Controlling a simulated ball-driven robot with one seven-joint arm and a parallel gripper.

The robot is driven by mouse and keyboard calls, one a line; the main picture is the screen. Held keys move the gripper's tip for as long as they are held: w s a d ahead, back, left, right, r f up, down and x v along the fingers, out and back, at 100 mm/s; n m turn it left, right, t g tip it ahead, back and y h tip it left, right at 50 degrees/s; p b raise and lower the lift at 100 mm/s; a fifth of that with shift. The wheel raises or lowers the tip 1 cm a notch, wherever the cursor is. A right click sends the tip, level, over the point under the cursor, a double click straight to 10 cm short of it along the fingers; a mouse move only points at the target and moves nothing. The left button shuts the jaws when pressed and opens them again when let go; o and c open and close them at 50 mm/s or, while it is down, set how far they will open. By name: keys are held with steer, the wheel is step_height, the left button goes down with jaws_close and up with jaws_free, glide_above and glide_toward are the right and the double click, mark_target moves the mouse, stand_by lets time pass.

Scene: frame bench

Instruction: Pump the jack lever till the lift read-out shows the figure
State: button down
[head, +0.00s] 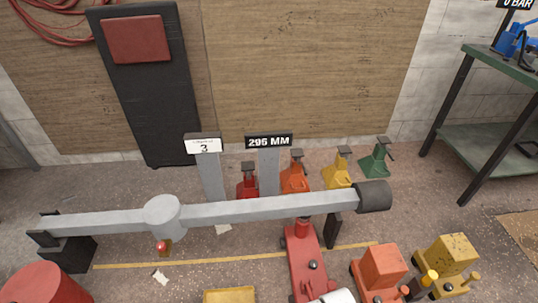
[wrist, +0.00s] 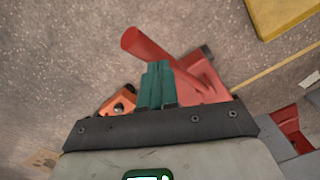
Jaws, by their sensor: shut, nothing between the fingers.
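The red floor jack (head: 305,262) stands under the right part of the grey beam (head: 265,210). Its red lever (wrist: 145,45) angles up toward the camera in the wrist view, over the red jack body (wrist: 205,78). My gripper (wrist: 157,85) has its teal fingers shut together and empty. They show over the lever's lower side; whether they touch it I cannot tell. The lift read-out (head: 269,142) shows what looks like 295 MM; the last digit is slightly unclear. A white sign (head: 204,146) shows a 3 under small unreadable text.
Orange (head: 380,268) and yellow (head: 450,257) units stand right of the jack. A yellow tray (head: 230,296) and a red round object (head: 40,285) lie at the front. Several coloured stands, one green (head: 375,160), line the back. A green workbench (head: 500,70) stands at right.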

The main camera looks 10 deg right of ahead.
stand_by(0.6)
step_height(320, 180, down, 9)
steer(key=b, duration=0.8)
step_height(320, 180, up, 9)
steer(key=p, duration=0.9)
steer(key=shift+s, duration=0.1)
step_height(320, 180, up, 5)
steer(key=p, duration=0.5)
steer(key=shift+r, duration=0.1)
stand_by(1.3)
